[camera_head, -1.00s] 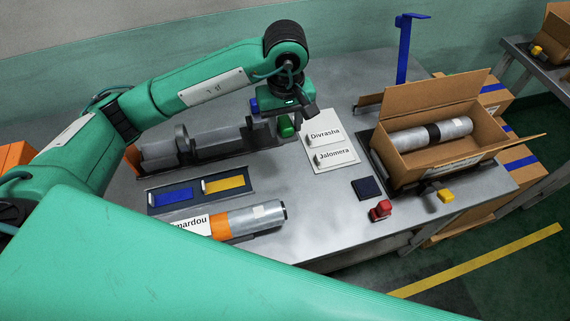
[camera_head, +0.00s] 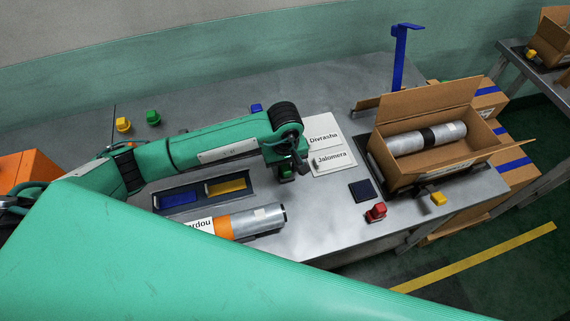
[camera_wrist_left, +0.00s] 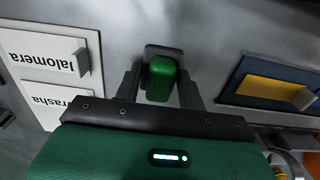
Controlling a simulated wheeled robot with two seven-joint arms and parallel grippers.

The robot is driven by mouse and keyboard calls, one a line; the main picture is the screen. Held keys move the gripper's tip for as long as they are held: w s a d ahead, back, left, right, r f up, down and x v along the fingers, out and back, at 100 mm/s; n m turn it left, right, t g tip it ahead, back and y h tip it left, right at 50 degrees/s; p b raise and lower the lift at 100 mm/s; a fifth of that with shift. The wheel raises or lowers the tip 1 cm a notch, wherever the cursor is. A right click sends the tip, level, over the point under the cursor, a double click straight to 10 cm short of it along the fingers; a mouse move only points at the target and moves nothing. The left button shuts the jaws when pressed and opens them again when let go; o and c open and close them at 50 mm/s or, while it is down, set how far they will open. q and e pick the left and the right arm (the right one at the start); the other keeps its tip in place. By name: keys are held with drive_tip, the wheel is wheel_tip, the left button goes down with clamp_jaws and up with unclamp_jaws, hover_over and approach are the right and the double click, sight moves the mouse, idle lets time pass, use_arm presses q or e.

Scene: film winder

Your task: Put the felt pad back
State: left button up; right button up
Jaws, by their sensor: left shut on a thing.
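My left gripper (camera_wrist_left: 160,85) is shut on a green block (camera_wrist_left: 162,78) with a grey base part beyond it. This block may be the felt pad, but I cannot tell for sure. In the head view the left gripper (camera_head: 287,172) hangs over the bench between the label cards and the tray, with the green block mostly hidden below the wrist. I cannot tell whether the block touches the bench. A flat dark square (camera_head: 362,190) lies on the bench to the right. My right gripper is not in view.
A tray with a blue plate (camera_head: 180,200) and a yellow plate (camera_head: 226,186) lies near a silver roll (camera_head: 250,221). Cards (camera_head: 332,160) lie right of the gripper. A red knob (camera_head: 376,211) and an open carton (camera_head: 410,171) stand right. A blue post (camera_head: 400,65) rises behind.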

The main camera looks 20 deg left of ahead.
sight(285, 166)
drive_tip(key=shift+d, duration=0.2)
use_arm(q)
drive_tip(key=shift+f+b, duration=0.2)
drive_tip(key=shift+b, duration=0.1)
drive_tip(key=o, duration=1)
drive_tip(key=shift+r, duration=0.1)
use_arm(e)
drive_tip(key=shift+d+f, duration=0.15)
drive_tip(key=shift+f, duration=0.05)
use_arm(q)
drive_tip(key=shift+r, duration=0.15)
wheel_tip(285, 166, up, 12)
drive_tip(key=b, duration=0.3)
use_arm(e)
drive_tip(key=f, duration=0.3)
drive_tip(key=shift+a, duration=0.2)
